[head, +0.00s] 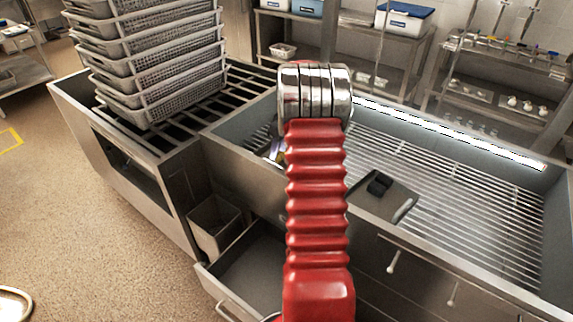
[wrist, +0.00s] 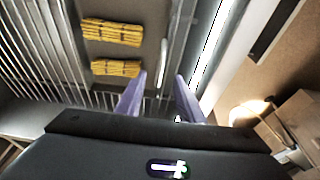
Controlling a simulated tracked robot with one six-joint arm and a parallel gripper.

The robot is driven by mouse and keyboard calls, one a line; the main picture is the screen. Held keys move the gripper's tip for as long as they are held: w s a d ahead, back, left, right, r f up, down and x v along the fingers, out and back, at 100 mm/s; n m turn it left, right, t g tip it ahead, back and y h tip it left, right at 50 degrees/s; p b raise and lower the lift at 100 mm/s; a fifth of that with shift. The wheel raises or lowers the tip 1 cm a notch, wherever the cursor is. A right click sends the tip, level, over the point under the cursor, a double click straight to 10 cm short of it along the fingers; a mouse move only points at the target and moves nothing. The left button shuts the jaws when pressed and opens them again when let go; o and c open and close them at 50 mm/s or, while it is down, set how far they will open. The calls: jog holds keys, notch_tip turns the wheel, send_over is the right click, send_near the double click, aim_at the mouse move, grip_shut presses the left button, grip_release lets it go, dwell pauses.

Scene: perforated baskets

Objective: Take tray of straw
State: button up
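In the wrist view, two bundles of yellow straw (wrist: 111,32) lie side by side on a flat grey tray (wrist: 118,52). A pale bar-like handle (wrist: 162,55) runs along the tray's right side. My gripper (wrist: 160,76) has two purple fingers set apart with nothing clamped between them. The handle's near end appears in the gap between the fingertips; whether they are level with it I cannot tell. In the head view, my red arm hides most of the gripper and the straw tray; only a small purple and yellow patch shows left of the arm.
Another grey tray (head: 369,205) with a black block (head: 379,183) lies on the slatted basin (head: 450,200), right of my arm. Stacked perforated baskets (head: 155,60) stand on the rack at left. A drawer (head: 245,278) is open below. The basin's right part is clear.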

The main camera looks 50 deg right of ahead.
aim_at(273, 162)
jog(key=shift+x, duration=1.95)
jog(key=shift+x, duration=2.6)
jog(key=shift+w, duration=0.15)
jog(key=shift+r, duration=0.1)
jog(key=shift+c, duration=0.3)
grip_shut()
